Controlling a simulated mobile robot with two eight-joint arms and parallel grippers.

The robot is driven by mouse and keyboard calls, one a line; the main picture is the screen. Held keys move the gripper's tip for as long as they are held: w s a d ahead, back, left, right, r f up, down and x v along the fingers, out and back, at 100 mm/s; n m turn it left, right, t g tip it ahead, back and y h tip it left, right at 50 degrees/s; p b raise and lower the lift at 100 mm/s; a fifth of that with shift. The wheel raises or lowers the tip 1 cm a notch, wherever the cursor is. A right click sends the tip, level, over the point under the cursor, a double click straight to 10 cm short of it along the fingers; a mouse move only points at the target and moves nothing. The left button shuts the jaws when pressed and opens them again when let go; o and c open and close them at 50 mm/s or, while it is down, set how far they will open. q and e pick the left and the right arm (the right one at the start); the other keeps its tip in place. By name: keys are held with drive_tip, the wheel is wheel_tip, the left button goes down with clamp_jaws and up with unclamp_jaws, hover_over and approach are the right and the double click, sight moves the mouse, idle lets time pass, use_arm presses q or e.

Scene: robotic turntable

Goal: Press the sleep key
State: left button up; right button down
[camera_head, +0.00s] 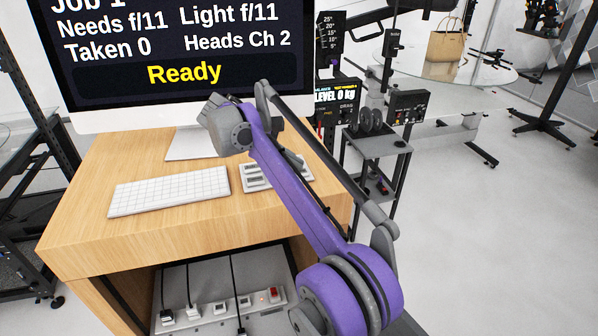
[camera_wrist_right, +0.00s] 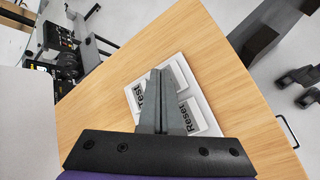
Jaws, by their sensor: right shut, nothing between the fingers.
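A small white keypad (camera_head: 262,184) with several keys lies on the wooden desk, right of the keyboard; my purple right arm crosses over it in the head view. In the right wrist view the keypad (camera_wrist_right: 205,107) shows keys reading "Test" and "Reset". No sleep label is readable, and part of the keypad is hidden behind the fingers. My right gripper (camera_wrist_right: 161,73) is shut and empty, with its fingers over the keypad between the two readable labels. I cannot tell whether the fingertips touch it. My left gripper is not in view.
A white keyboard (camera_head: 170,191) lies on the wooden desk (camera_head: 100,230). A monitor (camera_head: 170,75) reading "Ready" stands behind it. A dark cart (camera_head: 380,146) with equipment stands right of the desk. A power strip (camera_head: 205,314) with cords is below. The desk's front strip is clear.

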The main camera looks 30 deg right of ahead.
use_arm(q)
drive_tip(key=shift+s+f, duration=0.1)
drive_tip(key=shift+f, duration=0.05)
use_arm(e)
drive_tip(key=shift+f, duration=0.4)
drive_tip(key=shift+r, duration=0.1)
idle(0.4)
drive_tip(key=shift+r+p, duration=0.45)
drive_tip(key=shift+r, duration=0.35)
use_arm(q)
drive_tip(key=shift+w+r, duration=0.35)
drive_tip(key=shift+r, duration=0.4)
use_arm(e)
drive_tip(key=shift+w, duration=0.1)
drive_tip(key=shift+f, duration=0.1)
drive_tip(key=shift+r+p, duration=0.3)
drive_tip(key=shift+r, duration=0.4)
drive_tip(key=shift+r+p, duration=1)
drive_tip(key=shift+r, duration=0.95)
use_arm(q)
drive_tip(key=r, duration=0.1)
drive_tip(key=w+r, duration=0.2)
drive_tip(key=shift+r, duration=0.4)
use_arm(e)
drive_tip(key=shift+f, duration=0.1)
